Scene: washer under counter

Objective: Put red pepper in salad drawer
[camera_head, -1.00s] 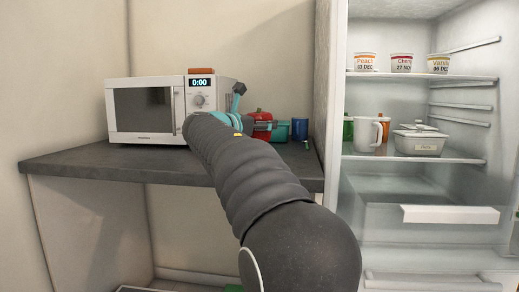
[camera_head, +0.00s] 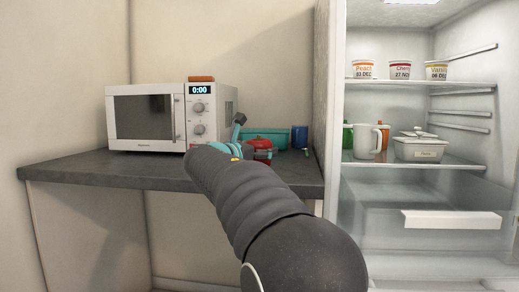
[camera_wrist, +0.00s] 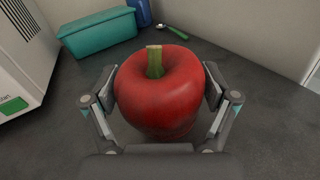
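The red pepper (camera_wrist: 160,95), with a short green stem, sits between the finger pads of my gripper (camera_wrist: 165,92) in the wrist view. The pads press it on both sides, so the gripper is shut on it. In the head view, the pepper (camera_head: 262,146) shows over the dark counter, partly hidden by my arm. I cannot tell whether it touches the counter. The clear salad drawer (camera_head: 385,225) with a white front strip (camera_head: 452,220) is low in the open fridge at right. It looks pulled out, but I cannot tell how far.
The counter (camera_head: 100,170) holds a white microwave (camera_head: 145,117), a teal box (camera_head: 265,138), a blue container (camera_head: 299,136) and a green-handled utensil (camera_wrist: 172,30). The fridge side wall (camera_head: 325,110) stands between counter and drawer. Shelves above hold tubs, a white jug (camera_head: 367,141) and a lidded dish (camera_head: 421,148).

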